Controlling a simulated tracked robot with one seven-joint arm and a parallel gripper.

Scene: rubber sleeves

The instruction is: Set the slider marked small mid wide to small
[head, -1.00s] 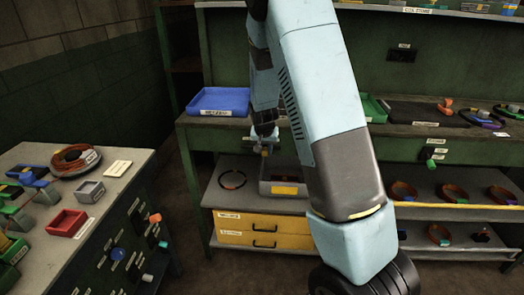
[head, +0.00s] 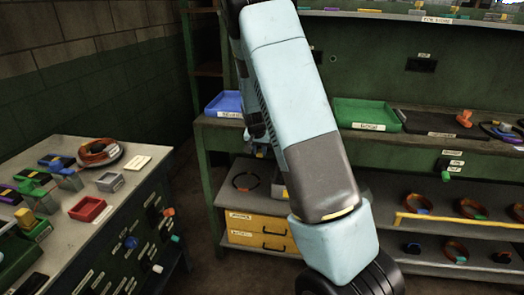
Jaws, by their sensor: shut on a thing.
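I cannot pick out the slider marked small mid wide; the labels are too small to read. Coloured controls stand out from the left cabinet's front, among them a blue knob (head: 130,242), an orange one (head: 168,211) and a green one (head: 175,238). Another green control (head: 446,176) is on the front of the rear bench, at right. My gripper (head: 260,152) is small and partly hidden behind my arm, below the blue tray (head: 226,104) at the rear bench's front. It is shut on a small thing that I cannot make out.
The left cabinet top holds a red box (head: 88,209), a grey box (head: 109,181) and a cable coil (head: 97,152). The rear bench bears a green tray (head: 367,115). Below are a shelf with rings and yellow drawers (head: 258,230). Bare floor lies between cabinet and bench.

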